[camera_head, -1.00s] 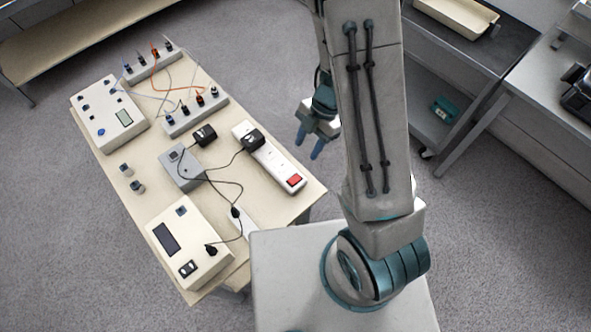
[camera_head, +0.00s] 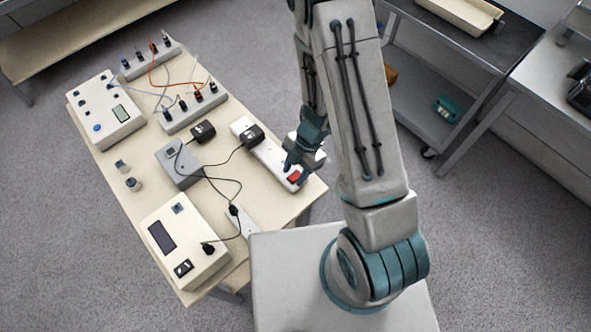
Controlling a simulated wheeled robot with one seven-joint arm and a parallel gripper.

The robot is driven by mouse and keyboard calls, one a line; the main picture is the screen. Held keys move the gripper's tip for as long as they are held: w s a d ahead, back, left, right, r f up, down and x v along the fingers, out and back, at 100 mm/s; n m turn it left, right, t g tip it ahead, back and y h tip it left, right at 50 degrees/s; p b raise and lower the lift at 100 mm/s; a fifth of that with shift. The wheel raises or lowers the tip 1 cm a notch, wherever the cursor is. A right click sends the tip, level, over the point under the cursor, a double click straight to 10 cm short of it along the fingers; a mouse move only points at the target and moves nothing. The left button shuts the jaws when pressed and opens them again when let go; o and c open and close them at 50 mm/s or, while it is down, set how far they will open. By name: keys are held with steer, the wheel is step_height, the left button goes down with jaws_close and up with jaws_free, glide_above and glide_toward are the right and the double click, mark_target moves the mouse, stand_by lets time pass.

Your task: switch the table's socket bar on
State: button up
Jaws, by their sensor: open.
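The white socket bar (camera_head: 268,154) lies along the right edge of the cream table (camera_head: 112,180). Its red switch (camera_head: 295,177) is at the end nearest my base. A black plug (camera_head: 253,135) sits in the bar near its far end. My gripper (camera_head: 292,174) points down at the switch end of the bar, with its fingertips close to the red switch. I cannot tell whether they touch it. The gripper is open and holds nothing I can see. The fingers hide part of the bar beside the switch, and the switch's position is too small to read.
A grey box (camera_head: 178,165) with cables stands left of the bar. A cream meter box (camera_head: 176,240) is at the front, another device (camera_head: 105,112) at the far left, and terminal blocks (camera_head: 194,108) with wires at the back. A metal shelf cart (camera_head: 425,100) stands to the right.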

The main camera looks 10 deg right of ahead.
mark_target(298, 173)
jaws_close()
steer(key=shift+s+a+r+t+h+p, duration=0.25)
steer(key=shift+h+p, duration=0.25)
steer(key=shift+p, duration=0.25)
steer(key=shift+a+f+t+h, duration=0.1)
steer(key=shift+f+t+h, duration=0.15)
steer(key=shift+t+h, duration=0.35)
jaws_free()
step_height(298, 173, up, 14)
steer(key=w+d+p, duration=0.1)
steer(key=p, duration=0.7)
steer(key=shift+d+f, duration=0.15)
steer(key=shift+d, duration=0.15)
steer(key=shift+w, duration=0.15)
